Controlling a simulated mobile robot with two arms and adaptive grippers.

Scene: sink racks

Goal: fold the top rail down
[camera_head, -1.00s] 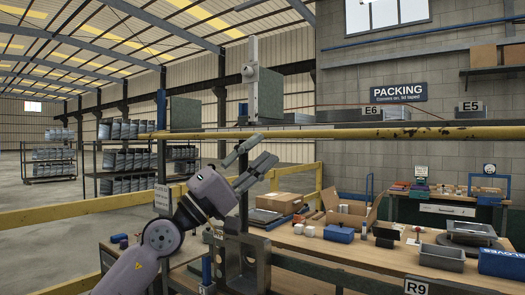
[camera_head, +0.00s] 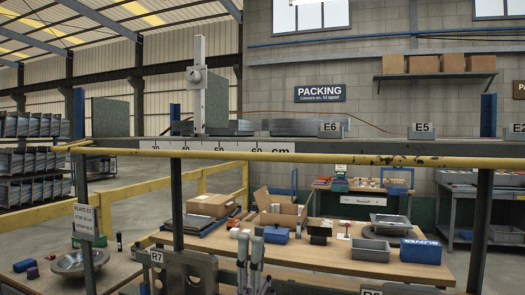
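The top rail is a long yellow bar (camera_head: 400,160) with worn dark patches. It runs level across the head view, in front of a grey shelf edge, and its left end bends toward the back. My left gripper (camera_head: 250,238) is at the bottom middle, well below the rail and apart from it. Its grey fingers point up with a narrow gap between the tips, and nothing shows between them. The rest of that arm is below the picture. My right gripper is not in view.
A dark post (camera_head: 177,205) stands below the rail at left and another (camera_head: 481,230) at right. A height gauge (camera_head: 199,88) stands on the shelf. Behind are a wooden bench (camera_head: 330,258) with boxes and a blue case (camera_head: 420,251).

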